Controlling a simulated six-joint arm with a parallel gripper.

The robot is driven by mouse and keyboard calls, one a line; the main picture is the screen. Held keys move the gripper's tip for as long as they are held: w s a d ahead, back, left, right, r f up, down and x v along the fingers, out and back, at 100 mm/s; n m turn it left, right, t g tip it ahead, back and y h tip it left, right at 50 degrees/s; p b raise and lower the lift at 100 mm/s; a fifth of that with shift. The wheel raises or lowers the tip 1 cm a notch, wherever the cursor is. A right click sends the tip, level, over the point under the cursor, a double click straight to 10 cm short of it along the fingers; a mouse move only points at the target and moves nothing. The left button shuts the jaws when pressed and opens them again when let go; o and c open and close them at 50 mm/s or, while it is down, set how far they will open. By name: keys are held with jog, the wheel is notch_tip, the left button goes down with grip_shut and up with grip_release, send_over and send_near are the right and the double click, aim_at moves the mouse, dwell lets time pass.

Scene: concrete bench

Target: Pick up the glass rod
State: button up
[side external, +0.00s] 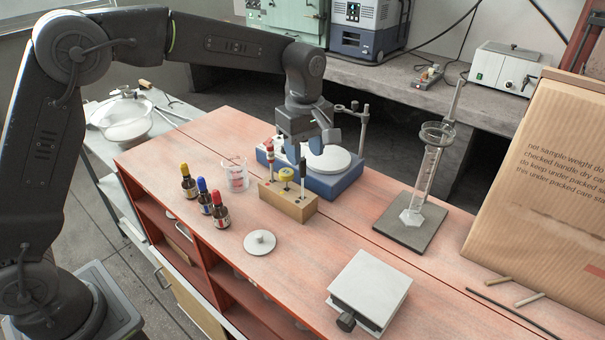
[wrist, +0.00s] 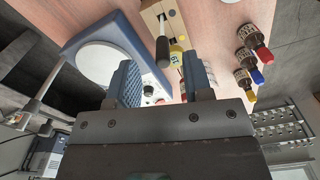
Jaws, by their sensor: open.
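I cannot pick out a clear glass rod. A long thin dark rod (side external: 512,313) lies at the right front of the bench, with two short beige sticks (side external: 530,299) beside it; their material is unclear. A wooden block (side external: 289,203) holds upright tools with red, yellow and black tops; the black-handled one (wrist: 162,50) shows in the wrist view. My gripper (side external: 306,150) is open and empty, above and behind the block near the blue stirrer. In the wrist view its two fingers (wrist: 160,72) stand apart, with tool tops seen between and beyond them.
The blue stirrer (side external: 337,183) with its white round plate is behind the block. Left are a beaker (side external: 235,175) and dropper bottles (side external: 204,197). A glass cylinder on a stand (side external: 420,190), a grey platform (side external: 370,288) and a large carton (side external: 545,190) are right.

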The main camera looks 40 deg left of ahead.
aim_at(302, 176)
jog(key=shift+a+f, duration=0.15)
jog(key=shift+f, duration=1.4)
jog(key=shift+a+f, duration=0.1)
jog(key=shift+f, duration=1.45)
grip_shut()
